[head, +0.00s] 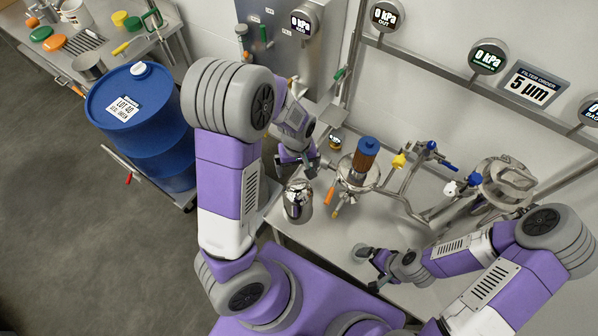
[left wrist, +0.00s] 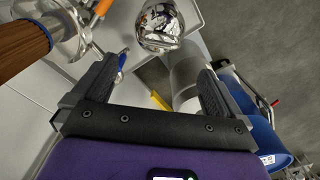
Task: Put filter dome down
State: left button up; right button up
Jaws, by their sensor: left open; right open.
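The shiny metal filter dome (head: 298,199) stands on the steel bench near its left edge, left of the filter housing. In the left wrist view the dome (left wrist: 160,25) is at the top, beyond the fingertips and apart from them. My left gripper (head: 300,166) is open and empty just behind the dome in the head view; its two spread fingers show in the left wrist view (left wrist: 160,78). A brown filter cartridge with a blue cap (head: 367,147) stands upright in the uncovered housing base (head: 358,173). My right gripper (head: 374,268) is open low over the bench front; its fingers are small in view.
Pipes with yellow, blue and white valve handles (head: 432,146) run right to a second metal housing (head: 505,180). A blue drum (head: 140,125) stands left of the bench. A cart (head: 85,50) with lids and tools is at the upper left. The bench front is partly clear.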

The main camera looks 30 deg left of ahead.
pick_arm(q)
jog(key=s+d+f+m+h, duration=0.2)
jog(key=s+d+f, duration=0.3)
jog(key=f, duration=0.3)
jog(key=s+d+f+m+h, duration=0.2)
jog(key=s+d+f+m, duration=0.1)
jog(key=s+d+f, duration=0.2)
jog(key=d+f, duration=0.2)
jog(key=d, duration=0.1)
jog(key=shift+s+f+t, duration=0.3)
jog(key=shift+s+f, duration=0.1)
